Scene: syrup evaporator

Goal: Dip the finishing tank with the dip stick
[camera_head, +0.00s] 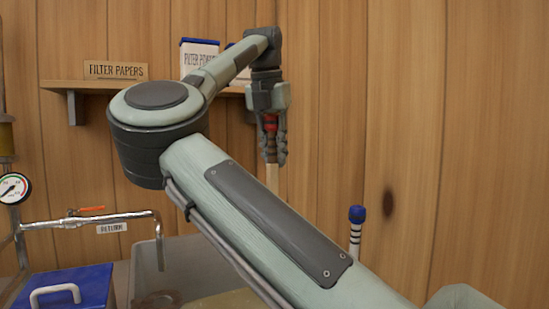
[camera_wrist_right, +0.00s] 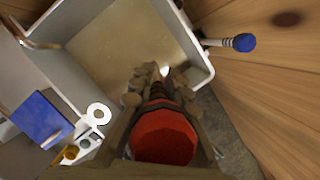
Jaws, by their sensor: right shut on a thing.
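My right gripper (camera_head: 271,158) is shut on a red-topped stick and holds it upright in the air. The pale shaft of the stick (camera_head: 272,178) shows below the fingers, and its lower end is hidden behind my arm. In the wrist view its red top (camera_wrist_right: 163,137) fills the space close to the camera. The grey finishing tank (camera_head: 146,271) stands below, mostly hidden by my arm. In the wrist view the tank's rim (camera_wrist_right: 201,82) and tan liquid (camera_wrist_right: 120,45) lie beyond the fingertips. I cannot tell whether the stick reaches into the tank. My left gripper is not in view.
A blue-capped stick with dark rings (camera_head: 356,231) stands by the tank's right side. A return pipe (camera_head: 110,218) ends over the tank's left side. A blue lid with white handle (camera_head: 70,285) is at lower left. A shelf (camera_head: 90,86) with boxes is on the back wall.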

